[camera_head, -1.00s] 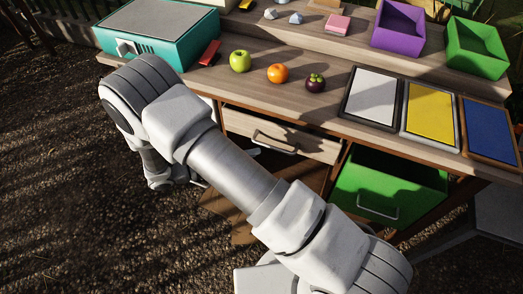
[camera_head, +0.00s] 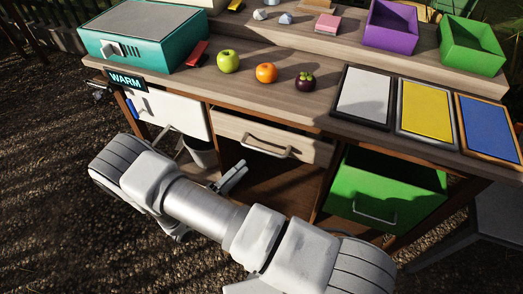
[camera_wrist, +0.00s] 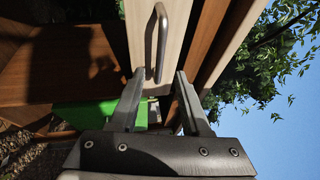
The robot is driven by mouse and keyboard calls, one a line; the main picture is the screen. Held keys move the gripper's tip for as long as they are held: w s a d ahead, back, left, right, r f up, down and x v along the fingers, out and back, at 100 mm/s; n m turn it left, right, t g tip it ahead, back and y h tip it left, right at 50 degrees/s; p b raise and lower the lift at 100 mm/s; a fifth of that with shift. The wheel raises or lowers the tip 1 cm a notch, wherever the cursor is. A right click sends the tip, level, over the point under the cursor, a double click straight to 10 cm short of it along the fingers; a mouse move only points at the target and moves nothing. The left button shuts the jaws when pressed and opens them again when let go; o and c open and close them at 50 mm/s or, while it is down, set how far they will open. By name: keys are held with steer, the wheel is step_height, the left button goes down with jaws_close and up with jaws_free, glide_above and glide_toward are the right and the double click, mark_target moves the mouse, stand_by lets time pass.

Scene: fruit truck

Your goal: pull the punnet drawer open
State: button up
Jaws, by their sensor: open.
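The light wooden drawer (camera_head: 305,151) sits under the counter, its front apparently shut. I take it for the punnet drawer. Its metal bar handle (camera_head: 266,150) shows on the front. In the wrist view the drawer front (camera_wrist: 178,30) is ahead, with the handle (camera_wrist: 162,38) running upright in the picture. My gripper (camera_head: 240,170) is below and left of the handle in the head view. In the wrist view my gripper (camera_wrist: 160,76) is open, and the near end of the handle appears between its fingertips. I cannot tell how far apart in depth they are. Nothing is held.
A green bin (camera_head: 350,195) with its own handle hangs at the right below the counter. A white panel (camera_head: 175,112) and a grey bucket (camera_head: 203,155) are to the left. An apple, an orange and a mangosteen lie on the counter (camera_head: 215,85).

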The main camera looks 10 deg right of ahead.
mark_target(262, 149)
steer(key=b+x, duration=0.1)
steer(key=x, duration=0.8)
steer(key=shift+w+d, duration=0.1)
steer(key=shift+d, duration=0.1)
jaws_close()
stand_by(1.0)
